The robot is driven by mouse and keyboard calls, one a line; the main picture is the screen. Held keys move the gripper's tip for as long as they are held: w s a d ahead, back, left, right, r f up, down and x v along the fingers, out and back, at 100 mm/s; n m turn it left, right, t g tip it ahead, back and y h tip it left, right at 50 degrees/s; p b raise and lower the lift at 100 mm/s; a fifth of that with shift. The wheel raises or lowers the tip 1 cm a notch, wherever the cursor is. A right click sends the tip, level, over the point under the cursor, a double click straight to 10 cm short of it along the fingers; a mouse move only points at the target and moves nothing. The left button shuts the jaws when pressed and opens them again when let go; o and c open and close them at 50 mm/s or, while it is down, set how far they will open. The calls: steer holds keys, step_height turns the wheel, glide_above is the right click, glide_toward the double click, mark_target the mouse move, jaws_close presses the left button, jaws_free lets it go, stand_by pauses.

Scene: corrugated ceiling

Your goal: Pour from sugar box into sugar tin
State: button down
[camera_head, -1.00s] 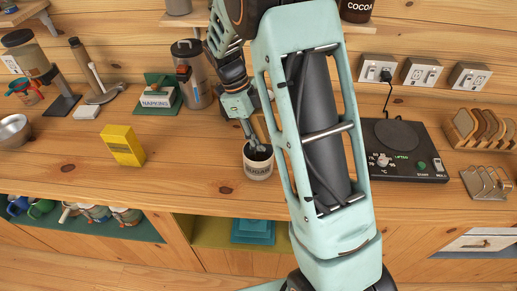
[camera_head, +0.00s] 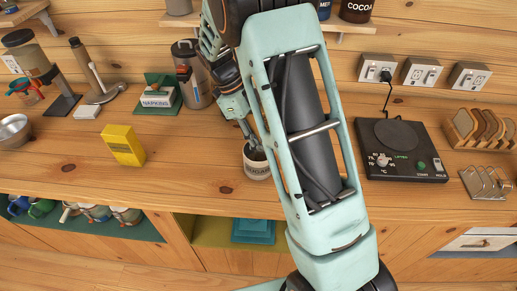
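The yellow sugar box (camera_head: 122,146) stands upright on the wooden counter, left of centre. The sugar tin (camera_head: 256,171) is a small white tin with dark lettering, standing on the counter near its middle, partly hidden on its right by my arm. Its dark opening shows at the top. My gripper (camera_head: 254,147) points down at the tin's mouth, with its fingertips at or just inside the rim. I cannot tell whether the fingers touch the tin or hold anything; they are small and partly covered. The gripper is well to the right of the sugar box.
Behind stand a napkin holder (camera_head: 158,98) and a grey canister (camera_head: 192,75). A hot plate (camera_head: 402,150), toast rack (camera_head: 481,128) and wire rack (camera_head: 486,181) are to the right. A steel bowl (camera_head: 14,130) is at far left. Counter between box and tin is clear.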

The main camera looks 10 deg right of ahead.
steer(key=shift+g+h, duration=0.5)
steer(key=shift+h, duration=0.3)
stand_by(1.3)
